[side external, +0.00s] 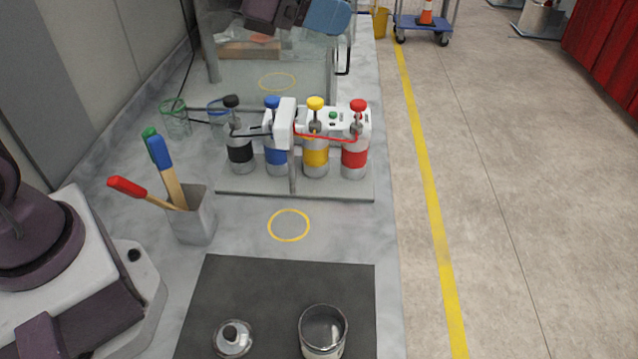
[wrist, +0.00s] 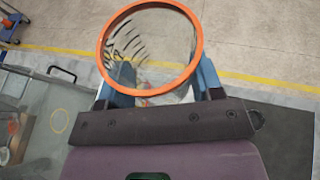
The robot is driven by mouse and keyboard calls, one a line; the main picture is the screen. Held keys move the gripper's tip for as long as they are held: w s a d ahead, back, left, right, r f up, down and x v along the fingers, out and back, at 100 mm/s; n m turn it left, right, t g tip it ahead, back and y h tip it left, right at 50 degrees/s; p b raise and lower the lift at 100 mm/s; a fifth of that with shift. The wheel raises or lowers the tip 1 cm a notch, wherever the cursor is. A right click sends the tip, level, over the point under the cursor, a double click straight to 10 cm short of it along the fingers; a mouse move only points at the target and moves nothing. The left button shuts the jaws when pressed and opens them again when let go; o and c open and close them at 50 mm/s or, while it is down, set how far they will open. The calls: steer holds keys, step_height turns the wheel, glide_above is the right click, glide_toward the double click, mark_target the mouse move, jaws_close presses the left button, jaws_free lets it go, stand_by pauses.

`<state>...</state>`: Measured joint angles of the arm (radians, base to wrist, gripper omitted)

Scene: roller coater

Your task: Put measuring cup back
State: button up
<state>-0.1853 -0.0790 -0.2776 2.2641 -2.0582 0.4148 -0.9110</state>
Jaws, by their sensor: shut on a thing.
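A clear measuring cup with an orange rim (wrist: 198,50) sits between the blue fingers of my gripper (wrist: 163,82) in the wrist view. The fingers are shut on it from both sides, and its open mouth faces the camera. In the side view only part of my gripper (side external: 326,17) shows at the top edge, above the clear enclosure, and the orange-rimmed cup is out of frame. A green-rimmed cup (side external: 173,104) and a blue-rimmed cup (side external: 216,105) are at the left of the bench, beside the enclosure.
A rack (side external: 340,190) holds black, blue, yellow and red-marked canisters. A yellow ring (side external: 289,240) marks the clear bench before it. A grey holder (side external: 195,220) carries brushes. A dark mat (side external: 280,280) bears an open can (side external: 323,340) and a lid (side external: 232,345). The clear enclosure (side external: 335,90) stands behind.

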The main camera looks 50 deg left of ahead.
steer(key=s+d+f+m+g+h, duration=0.2)
steer(key=s+d+m+g+h, duration=0.5)
steer(key=s+d, duration=0.25)
steer(key=shift+m+y, duration=0.3)
steer(key=shift+m, duration=0.3)
steer(key=f, duration=2.2)
steer(key=a+f, duration=0.1)
steer(key=f, duration=1)
steer(key=shift+w, duration=0.15)
steer(key=shift+f, duration=0.2)
steer(key=o, duration=1)
steer(key=shift+o, duration=0.2)
